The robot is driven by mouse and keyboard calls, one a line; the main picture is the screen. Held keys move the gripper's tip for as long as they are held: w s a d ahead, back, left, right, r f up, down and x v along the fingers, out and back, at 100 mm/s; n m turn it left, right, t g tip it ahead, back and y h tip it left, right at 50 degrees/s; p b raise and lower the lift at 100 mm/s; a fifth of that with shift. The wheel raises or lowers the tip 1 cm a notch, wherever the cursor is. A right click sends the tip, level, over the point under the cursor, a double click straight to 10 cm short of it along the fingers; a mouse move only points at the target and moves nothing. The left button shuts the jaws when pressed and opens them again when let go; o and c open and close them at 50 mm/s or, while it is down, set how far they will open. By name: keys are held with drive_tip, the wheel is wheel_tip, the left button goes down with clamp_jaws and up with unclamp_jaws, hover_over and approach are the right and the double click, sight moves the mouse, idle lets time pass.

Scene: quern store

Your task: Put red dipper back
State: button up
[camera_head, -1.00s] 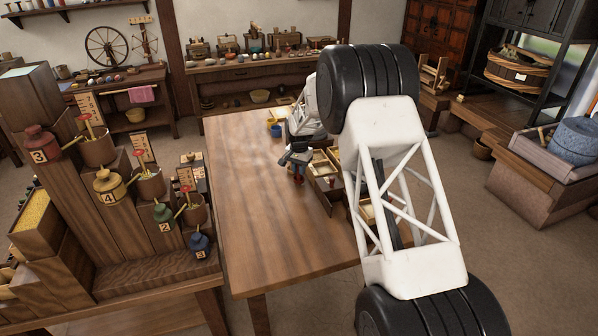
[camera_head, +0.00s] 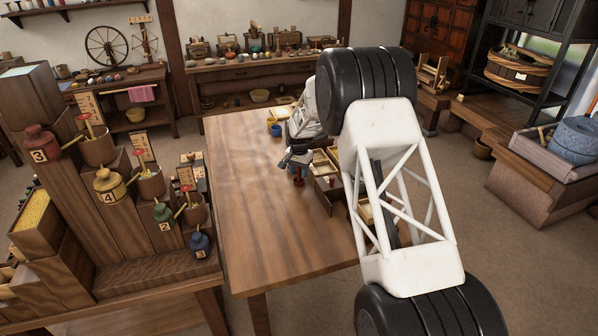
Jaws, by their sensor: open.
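A small dark red object (camera_head: 299,182), which looks like the red dipper, stands on the wooden table at the left side of the compartmented wooden box (camera_head: 337,194). My gripper (camera_head: 298,170) is just above it, with its jaws open. I cannot tell whether the fingers touch the red object. A second small red piece (camera_head: 331,182) shows at the box. My white arm hides the right part of the box.
A blue cup (camera_head: 276,130) and a yellow item (camera_head: 271,120) stand further back on the table (camera_head: 250,200). The table's left and front are bare. A stepped stand (camera_head: 150,275) with numbered jars is at the left.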

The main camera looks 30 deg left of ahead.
drive_tip(key=shift+r, duration=0.2)
wheel_tip(320, 180, up, 12)
drive_tip(key=shift+f, duration=0.1)
idle(0.5)
idle(0.5)
idle(0.3)
